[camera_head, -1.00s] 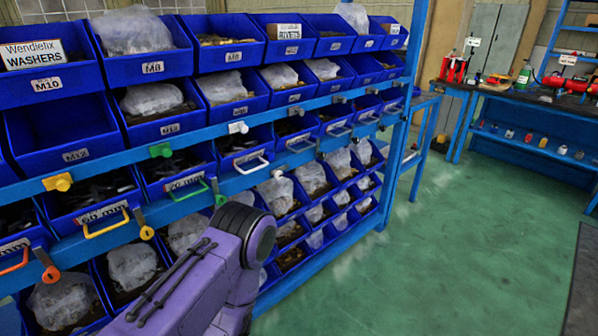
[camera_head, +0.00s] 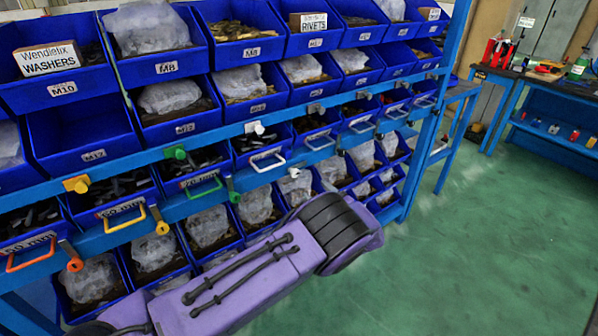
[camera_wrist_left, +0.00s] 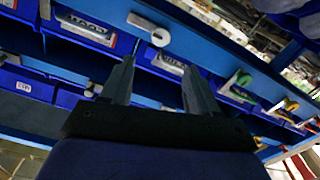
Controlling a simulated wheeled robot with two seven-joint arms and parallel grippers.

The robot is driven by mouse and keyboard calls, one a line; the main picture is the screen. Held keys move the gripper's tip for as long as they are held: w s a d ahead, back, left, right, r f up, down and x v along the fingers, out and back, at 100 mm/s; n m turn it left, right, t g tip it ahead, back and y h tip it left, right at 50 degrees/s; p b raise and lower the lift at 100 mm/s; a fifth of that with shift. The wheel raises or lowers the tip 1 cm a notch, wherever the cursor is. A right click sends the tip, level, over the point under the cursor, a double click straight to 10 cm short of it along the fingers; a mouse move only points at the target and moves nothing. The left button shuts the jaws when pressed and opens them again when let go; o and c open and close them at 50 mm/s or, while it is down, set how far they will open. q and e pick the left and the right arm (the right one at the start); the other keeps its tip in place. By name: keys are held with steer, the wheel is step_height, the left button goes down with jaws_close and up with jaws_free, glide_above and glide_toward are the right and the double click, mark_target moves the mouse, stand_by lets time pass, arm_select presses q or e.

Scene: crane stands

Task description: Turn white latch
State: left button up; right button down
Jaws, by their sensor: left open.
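The rack's blue rail carries a white catch (camera_head: 255,128), a white handle (camera_head: 268,160) and a small white latch (camera_head: 294,173) to the right below it. In the left wrist view, which looks turned over, a white latch with a round end (camera_wrist_left: 158,35) shows beyond the fingers. My left gripper (camera_wrist_left: 159,66) is open, its two fingers apart with nothing between them. The latch lies above the fingertips in that picture, and no contact is visible. In the head view my purple left arm hides the gripper. My right gripper is not in view.
Green (camera_head: 201,187) and yellow (camera_head: 125,218) handles with their own latches sit left of the white ones; an orange handle (camera_head: 30,254) is farther left. Blue bins of bagged parts fill the rack above and below. Green floor (camera_head: 470,240) is clear to the right; workbenches stand behind.

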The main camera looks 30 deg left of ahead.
mark_target(296, 174)
arm_select(q)
steer(key=p+x, duration=0.1)
steer(key=x, duration=0.9)
steer(key=shift+w+a+f+p, duration=0.1)
steer(key=shift+a+p, duration=0.05)
steer(key=shift+p, duration=0.25)
steer(key=c, duration=1)
